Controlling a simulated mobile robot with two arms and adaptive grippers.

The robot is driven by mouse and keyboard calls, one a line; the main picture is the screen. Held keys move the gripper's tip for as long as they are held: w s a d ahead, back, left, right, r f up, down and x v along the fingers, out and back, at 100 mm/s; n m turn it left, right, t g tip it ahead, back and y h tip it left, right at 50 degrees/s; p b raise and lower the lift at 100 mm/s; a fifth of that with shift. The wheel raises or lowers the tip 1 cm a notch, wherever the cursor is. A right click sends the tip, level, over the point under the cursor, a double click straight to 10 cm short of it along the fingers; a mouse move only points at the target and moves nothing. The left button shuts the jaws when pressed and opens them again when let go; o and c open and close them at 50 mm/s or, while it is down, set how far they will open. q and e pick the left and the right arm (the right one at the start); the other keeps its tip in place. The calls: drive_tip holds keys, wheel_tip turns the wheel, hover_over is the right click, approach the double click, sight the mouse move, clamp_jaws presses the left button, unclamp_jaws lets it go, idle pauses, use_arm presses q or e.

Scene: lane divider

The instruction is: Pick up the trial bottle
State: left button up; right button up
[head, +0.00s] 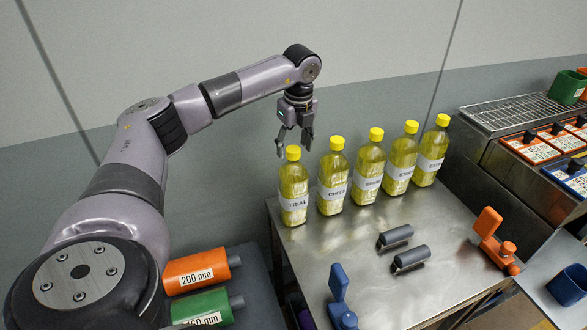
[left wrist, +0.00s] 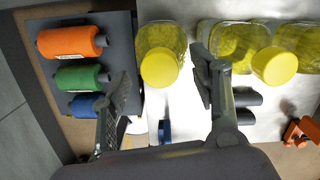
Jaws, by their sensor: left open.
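The trial bottle (head: 294,190) is a clear bottle of yellow liquid with a yellow cap and a white TRIAL label. It stands upright at the left end of a row on the metal table. My left gripper (head: 294,148) is open and empty, just above and around the level of its cap. In the left wrist view the trial bottle (left wrist: 158,66) shows from above, between the two spread fingers of my left gripper (left wrist: 163,88), beyond their tips. I cannot tell whether a finger touches the cap. My right gripper is not in view.
The CHECK bottle (head: 332,180) stands close to the right, followed by more similar bottles. Two grey cylinders (head: 403,248), a blue clamp-like piece (head: 340,298) and an orange one (head: 492,240) are on the table (head: 350,265). Orange (head: 197,271) and green (head: 203,308) rolls lie at the left.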

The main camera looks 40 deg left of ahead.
sight(293, 149)
use_arm(q)
drive_tip(key=shift+a+f+p, duration=0.15)
drive_tip(key=shift+f, duration=0.6)
drive_tip(key=shift+a+f+p, duration=0.15)
drive_tip(key=shift+f, duration=0.6)
drive_tip(key=shift+c, duration=0.2)
clamp_jaws()
drive_tip(key=shift+w+r, duration=0.1)
drive_tip(key=shift+r, duration=0.05)
